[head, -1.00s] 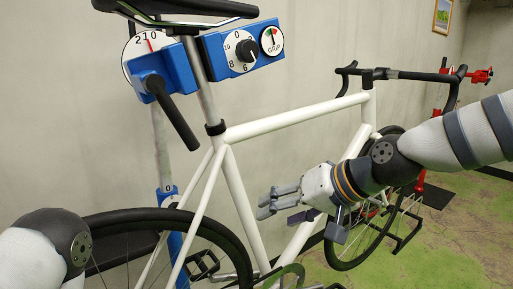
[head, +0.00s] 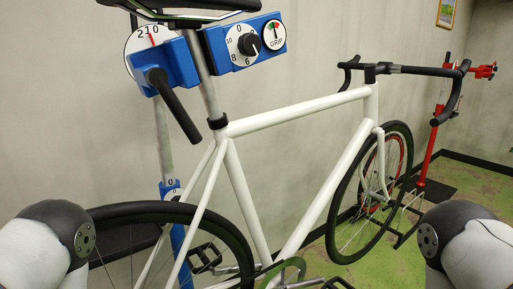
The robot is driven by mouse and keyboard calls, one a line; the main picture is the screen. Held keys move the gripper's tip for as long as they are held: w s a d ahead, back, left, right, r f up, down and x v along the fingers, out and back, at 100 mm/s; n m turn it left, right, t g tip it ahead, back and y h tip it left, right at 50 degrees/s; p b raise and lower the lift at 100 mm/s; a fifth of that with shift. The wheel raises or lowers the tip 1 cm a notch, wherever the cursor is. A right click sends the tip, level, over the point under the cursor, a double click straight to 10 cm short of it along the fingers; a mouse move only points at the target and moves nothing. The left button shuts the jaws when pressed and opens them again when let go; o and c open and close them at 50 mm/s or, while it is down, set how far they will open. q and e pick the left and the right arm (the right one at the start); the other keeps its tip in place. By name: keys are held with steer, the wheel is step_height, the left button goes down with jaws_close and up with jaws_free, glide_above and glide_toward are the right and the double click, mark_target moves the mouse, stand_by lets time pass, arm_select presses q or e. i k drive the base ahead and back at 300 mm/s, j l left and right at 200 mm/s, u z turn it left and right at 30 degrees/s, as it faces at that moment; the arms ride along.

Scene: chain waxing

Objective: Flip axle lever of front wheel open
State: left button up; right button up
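The front wheel (head: 371,194) of the white bicycle (head: 291,116) stands at the right, upright under the fork. Its axle area (head: 383,191) is small and far off, and I cannot make out the lever or whether it is open. My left arm shows only as a grey and white link at the lower left edge. My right arm shows only as a similar link at the lower right. Both grippers are out of the picture.
A blue clamp stand (head: 168,62) with dials and a black handle (head: 173,105) holds the bicycle near the saddle (head: 190,10). The rear wheel (head: 178,214) is at the lower left. A red stand (head: 431,150) is behind the front wheel. Green floor (head: 359,269) is clear between bicycle and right arm.

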mark_target(392, 204)
steer(key=l+z, duration=0.65)
steer(key=z, duration=0.15)
